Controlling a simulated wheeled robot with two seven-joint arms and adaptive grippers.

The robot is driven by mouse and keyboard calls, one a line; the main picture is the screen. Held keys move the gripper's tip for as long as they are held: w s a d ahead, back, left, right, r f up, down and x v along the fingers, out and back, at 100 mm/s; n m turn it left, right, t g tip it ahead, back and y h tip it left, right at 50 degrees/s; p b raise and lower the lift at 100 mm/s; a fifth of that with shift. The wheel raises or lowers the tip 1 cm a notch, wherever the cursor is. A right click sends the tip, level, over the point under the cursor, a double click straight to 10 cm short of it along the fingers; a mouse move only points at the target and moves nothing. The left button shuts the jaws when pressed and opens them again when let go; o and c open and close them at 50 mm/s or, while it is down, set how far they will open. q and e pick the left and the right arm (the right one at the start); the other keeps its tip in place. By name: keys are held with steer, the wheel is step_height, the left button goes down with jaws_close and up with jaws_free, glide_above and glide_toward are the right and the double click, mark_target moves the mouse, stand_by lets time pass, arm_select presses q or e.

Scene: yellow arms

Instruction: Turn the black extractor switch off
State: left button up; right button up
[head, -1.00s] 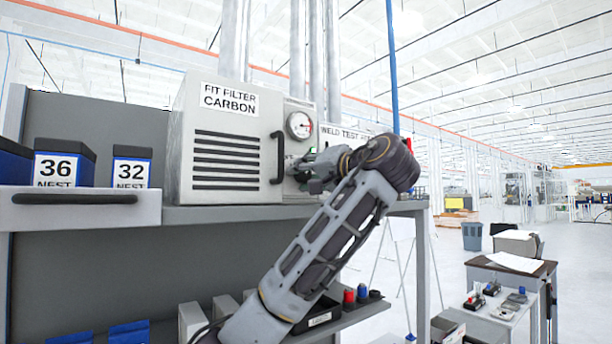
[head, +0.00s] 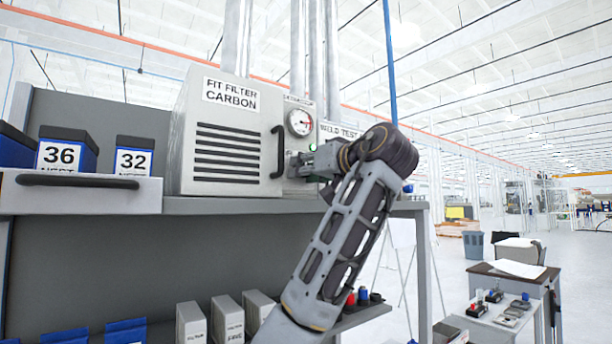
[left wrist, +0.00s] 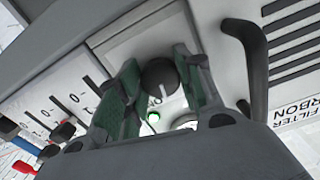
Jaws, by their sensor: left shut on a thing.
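The black extractor switch (left wrist: 159,78) is a round dark knob on a light panel in the left wrist view. A green light (left wrist: 153,117) glows on the panel close to it. My left gripper (left wrist: 158,62) has its two green-padded fingers on either side of the knob and is shut on it. In the head view my left gripper (head: 308,165) reaches the panel right of the filter box (head: 226,140); the switch is hidden there behind the gripper and wrist. The marking beside the knob is mostly covered. My right gripper is not in view.
A black handle (left wrist: 247,60) stands out close beside the gripper; in the head view it is left of the gripper (head: 279,152). A round gauge (head: 300,122) sits above. Several other switches (left wrist: 62,131) are on the neighbouring panel. The shelf edge (head: 240,206) runs below.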

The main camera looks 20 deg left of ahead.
arm_select(q)
steer(key=shift+w+n, duration=0.1)
steer(key=shift+n, duration=5.4)
steer(key=o, duration=0.7)
steer(key=shift+o, duration=0.2)
steer(key=shift+d, duration=0.1)
steer(key=v, duration=1.2)
steer(key=shift+f, duration=0.15)
